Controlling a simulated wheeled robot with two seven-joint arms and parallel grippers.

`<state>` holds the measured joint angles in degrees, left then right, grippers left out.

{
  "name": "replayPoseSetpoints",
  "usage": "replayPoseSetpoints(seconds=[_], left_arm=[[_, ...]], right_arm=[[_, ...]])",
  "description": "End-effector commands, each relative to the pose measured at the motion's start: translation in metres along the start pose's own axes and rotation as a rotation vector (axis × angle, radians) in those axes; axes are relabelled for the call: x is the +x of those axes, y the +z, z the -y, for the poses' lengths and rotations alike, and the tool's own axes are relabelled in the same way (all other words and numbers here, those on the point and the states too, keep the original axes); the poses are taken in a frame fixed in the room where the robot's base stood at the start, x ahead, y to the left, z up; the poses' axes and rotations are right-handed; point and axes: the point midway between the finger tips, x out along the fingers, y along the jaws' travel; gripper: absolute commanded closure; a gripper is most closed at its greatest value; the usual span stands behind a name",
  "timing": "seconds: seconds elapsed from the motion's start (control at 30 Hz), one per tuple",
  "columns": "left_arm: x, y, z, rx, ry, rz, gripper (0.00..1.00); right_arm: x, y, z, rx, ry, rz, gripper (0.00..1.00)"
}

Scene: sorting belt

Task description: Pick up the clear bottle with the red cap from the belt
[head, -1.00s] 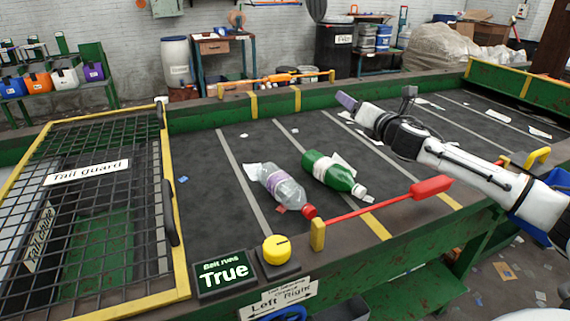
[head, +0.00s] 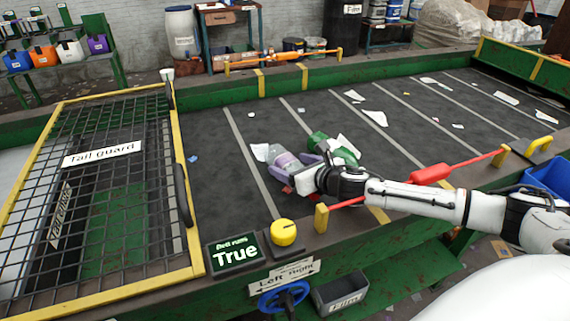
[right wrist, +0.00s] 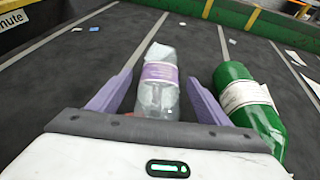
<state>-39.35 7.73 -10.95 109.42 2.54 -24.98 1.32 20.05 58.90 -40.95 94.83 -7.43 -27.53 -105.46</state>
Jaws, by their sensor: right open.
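The clear bottle (head: 284,159) with a pale purple label lies on the dark belt, partly hidden by my right gripper in the head view. In the right wrist view the clear bottle (right wrist: 160,75) lies lengthwise between the two purple fingers. My right gripper (head: 296,172) is open, and it also shows in the right wrist view (right wrist: 155,92), with a gap on each side of the bottle. The red cap is mostly hidden by the gripper. The green bottle (right wrist: 243,98) lies just outside the right finger; it also shows in the head view (head: 322,144). My left gripper is not in view.
A red-handled bar (head: 430,174) runs along the belt's near edge, close to my right arm. The mesh tail guard (head: 100,200) stands at left. A yellow knob (head: 283,232) and a sign reading True (head: 234,252) are on the front rim. Paper scraps litter the belt.

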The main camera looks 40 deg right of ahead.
Motion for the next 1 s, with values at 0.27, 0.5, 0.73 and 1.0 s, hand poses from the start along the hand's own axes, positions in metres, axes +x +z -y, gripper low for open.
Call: replayPoseSetpoints(seconds=[0.27, 0.5, 0.73, 1.0], left_arm=[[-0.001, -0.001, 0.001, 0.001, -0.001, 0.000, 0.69], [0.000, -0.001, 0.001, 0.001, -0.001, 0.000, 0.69], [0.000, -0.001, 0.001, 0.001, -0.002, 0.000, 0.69], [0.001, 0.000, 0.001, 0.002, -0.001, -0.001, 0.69]], right_arm=[[0.010, 0.001, 0.000, 0.000, 0.001, 0.001, 0.29], [0.009, 0.000, 0.000, 0.001, 0.000, 0.000, 0.55], [0.009, 0.001, 0.000, 0.001, 0.001, 0.001, 0.73], [0.004, 0.016, 0.000, -0.001, 0.000, 0.005, 0.73]])
